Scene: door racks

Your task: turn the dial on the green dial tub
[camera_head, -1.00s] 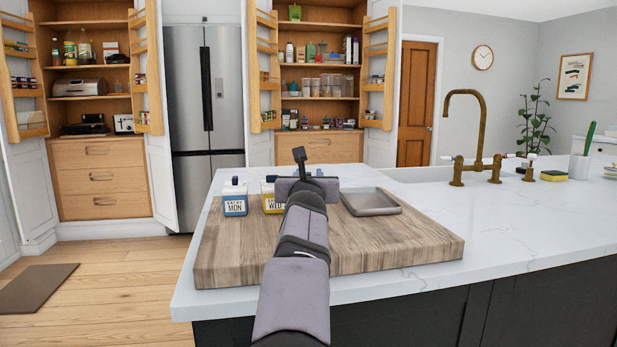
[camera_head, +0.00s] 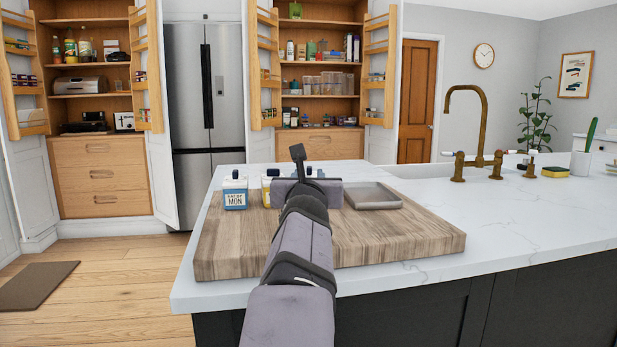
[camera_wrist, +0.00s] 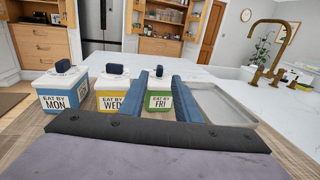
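The green dial tub (camera_wrist: 159,101) is labelled "EAT BY FRI" and has a dark blue dial (camera_wrist: 156,73) on its white lid. In the wrist view my gripper (camera_wrist: 160,77) is open, with one blue finger on each side of this tub. I cannot tell whether the fingers touch it. In the head view my gripper (camera_head: 306,192) hides most of the green tub. The yellow "WED" tub (camera_wrist: 111,101) stands left of it, close to the left finger. The blue "MON" tub (camera_wrist: 62,100) is farther left and also shows in the head view (camera_head: 235,194).
The tubs stand on a wooden board (camera_head: 400,240) on the white counter (camera_head: 530,220). A grey tray (camera_head: 372,196) lies right of the green tub, close to the right finger. A brass tap (camera_head: 484,125) is farther right. The board's front is clear.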

